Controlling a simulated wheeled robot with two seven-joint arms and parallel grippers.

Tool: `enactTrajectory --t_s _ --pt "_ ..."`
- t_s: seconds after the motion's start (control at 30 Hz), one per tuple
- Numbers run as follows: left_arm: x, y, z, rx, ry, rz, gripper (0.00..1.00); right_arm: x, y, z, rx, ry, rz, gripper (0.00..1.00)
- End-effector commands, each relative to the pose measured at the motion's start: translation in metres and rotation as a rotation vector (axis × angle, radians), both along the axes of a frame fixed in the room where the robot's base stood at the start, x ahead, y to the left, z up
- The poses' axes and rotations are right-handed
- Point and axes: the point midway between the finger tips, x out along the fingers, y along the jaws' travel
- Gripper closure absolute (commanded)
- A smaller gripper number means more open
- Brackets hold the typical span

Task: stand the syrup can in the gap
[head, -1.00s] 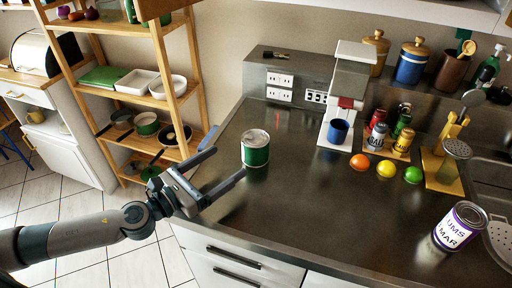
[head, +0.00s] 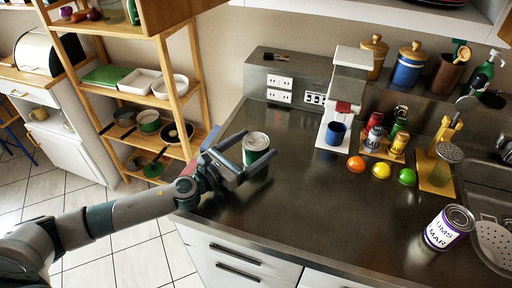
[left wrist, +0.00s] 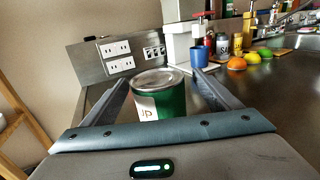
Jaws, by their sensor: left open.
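A green can with a silver lid (head: 256,141) stands upright on the steel counter. In the left wrist view, the green can (left wrist: 164,92) shows part of a white label ending in what looks like "P"; I take it for the syrup can. My left gripper (head: 260,144) is open, with one finger on each side of the can. The wrist view shows some space between the can and both fingers; the can's lower part is hidden by the gripper body. I cannot tell which gap is meant. My right gripper is not in view.
A white coffee machine (head: 349,75) with a blue mug (head: 336,132) stands at the back. Small cans and bottles (head: 374,140) stand on a wooden board, with fruit in front. A white-and-purple can (head: 446,228) stands at right near the sink. The middle counter is clear.

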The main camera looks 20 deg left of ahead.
Motion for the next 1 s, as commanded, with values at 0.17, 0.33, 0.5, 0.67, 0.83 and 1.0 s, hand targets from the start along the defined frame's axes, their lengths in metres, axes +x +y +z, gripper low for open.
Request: enactTrajectory --t_s 0.17,0.33,0.5,0.67,0.83,1.0 --pt "0.001 -0.001 -0.001 0.0 0.001 0.0 0.17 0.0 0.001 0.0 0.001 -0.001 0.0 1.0" --pt "0.001 -0.001 -0.001 0.0 0.0 0.0 0.17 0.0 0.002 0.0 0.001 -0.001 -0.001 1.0" --pt "0.009 -0.004 -0.001 -0.001 0.0 0.0 0.17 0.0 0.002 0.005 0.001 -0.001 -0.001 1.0" --pt "0.027 -0.01 -0.003 -0.001 0.0 0.001 0.17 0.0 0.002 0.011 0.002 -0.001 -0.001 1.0" --pt "0.044 -0.019 -0.004 0.0 -0.001 0.0 0.17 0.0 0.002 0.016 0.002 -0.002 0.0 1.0" --pt "0.049 -0.021 -0.006 0.001 0.0 0.0 0.17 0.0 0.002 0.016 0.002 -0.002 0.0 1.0"
